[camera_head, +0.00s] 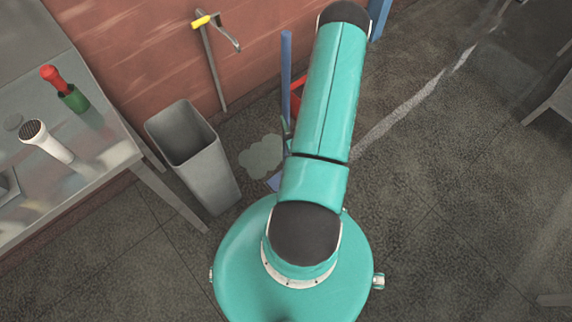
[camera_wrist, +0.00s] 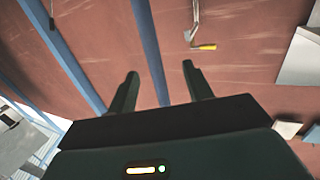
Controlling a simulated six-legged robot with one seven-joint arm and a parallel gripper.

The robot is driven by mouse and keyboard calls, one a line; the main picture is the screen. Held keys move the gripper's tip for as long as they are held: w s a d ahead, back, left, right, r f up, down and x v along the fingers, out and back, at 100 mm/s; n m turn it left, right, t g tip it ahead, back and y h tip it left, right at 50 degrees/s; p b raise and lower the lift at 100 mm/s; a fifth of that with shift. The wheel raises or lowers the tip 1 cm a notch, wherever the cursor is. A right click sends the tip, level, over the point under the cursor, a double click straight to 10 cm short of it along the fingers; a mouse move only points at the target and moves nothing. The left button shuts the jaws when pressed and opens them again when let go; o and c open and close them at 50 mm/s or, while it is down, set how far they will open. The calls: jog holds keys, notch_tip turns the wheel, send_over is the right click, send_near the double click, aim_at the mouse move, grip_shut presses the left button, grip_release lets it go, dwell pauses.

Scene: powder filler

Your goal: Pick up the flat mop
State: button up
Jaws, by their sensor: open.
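The flat mop's thin blue pole (camera_head: 286,75) stands upright near the brick wall in the head view. A blue flat piece (camera_head: 274,182) low on the floor, partly behind my arm, looks like its head. In the wrist view, a blue pole (camera_wrist: 150,50) that appears to be the mop's runs down between the two fingertips of my gripper (camera_wrist: 157,85). The fingers are apart and open. I cannot tell whether the pole is truly between them in depth. In the head view my gripper is mostly hidden behind my teal arm.
A grey bin (camera_head: 205,165) and a pale floor patch (camera_head: 262,157) lie left of my arm. A yellow-gripped metal tool (camera_head: 215,60) is at the wall. A red object (camera_head: 297,95) is partly hidden. The floor right is mostly clear.

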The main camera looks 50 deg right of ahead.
aim_at(287, 95)
jog(key=shift+m+h, duration=0.3)
jog(key=shift+h, duration=0.1)
jog(key=x, duration=0.6)
jog(key=shift+w+d+f, duration=0.15)
jog(key=shift+d+f, duration=0.05)
jog(key=shift+d, duration=0.35)
jog(key=shift+d+x, duration=0.25)
jog(key=shift+x, duration=2.5)
jog(key=shift+f, duration=0.15)
grip_shut()
